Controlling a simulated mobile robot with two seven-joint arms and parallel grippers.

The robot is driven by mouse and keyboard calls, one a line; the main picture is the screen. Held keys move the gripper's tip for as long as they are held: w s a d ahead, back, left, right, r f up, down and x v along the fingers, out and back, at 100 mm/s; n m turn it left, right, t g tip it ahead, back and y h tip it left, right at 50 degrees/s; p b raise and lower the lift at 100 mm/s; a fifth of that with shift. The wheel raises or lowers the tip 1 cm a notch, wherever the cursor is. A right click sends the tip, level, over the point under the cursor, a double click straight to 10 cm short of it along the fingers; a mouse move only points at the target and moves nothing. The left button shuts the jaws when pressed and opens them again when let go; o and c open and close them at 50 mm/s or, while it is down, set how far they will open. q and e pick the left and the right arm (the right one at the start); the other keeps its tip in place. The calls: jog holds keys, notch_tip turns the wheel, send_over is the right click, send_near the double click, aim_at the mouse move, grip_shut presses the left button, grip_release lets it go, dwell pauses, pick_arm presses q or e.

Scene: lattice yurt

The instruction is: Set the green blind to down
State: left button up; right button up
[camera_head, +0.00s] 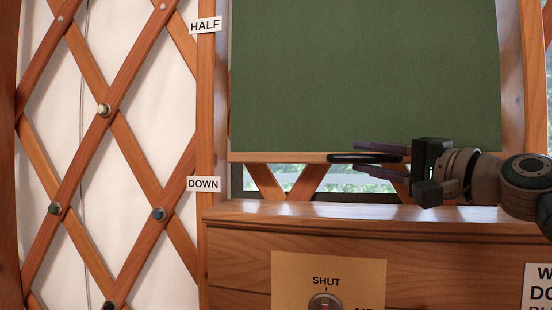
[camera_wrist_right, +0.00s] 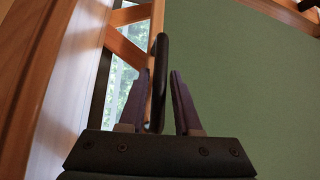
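The green blind (camera_head: 365,75) hangs over most of the window, with a wooden bar (camera_head: 290,157) along its lower edge. That bar is a little above the DOWN label (camera_head: 203,184) and well below the HALF label (camera_head: 205,26). A black handle (camera_head: 345,158) sticks out at the bar; it also shows in the right wrist view (camera_wrist_right: 161,50). My right gripper (camera_head: 356,159) has its purple fingers above and below the handle, with gaps visible, so it looks open around it. The blind's cloth (camera_wrist_right: 240,80) fills the right of the wrist view. My left gripper is out of view.
The wooden sill (camera_head: 300,211) is close below my right gripper. A panel marked SHUT (camera_head: 360,275) with a round knob (camera_head: 325,302) is under it. A white sign (camera_head: 538,285) is cut off at lower right. Lattice wall (camera_head: 110,130) stands at left.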

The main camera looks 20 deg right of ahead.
jog(key=shift+o, duration=1.1)
jog(key=shift+s, duration=0.1)
jog(key=b+v, duration=0.1)
jog(key=v, duration=0.8)
jog(key=shift+s, duration=0.4)
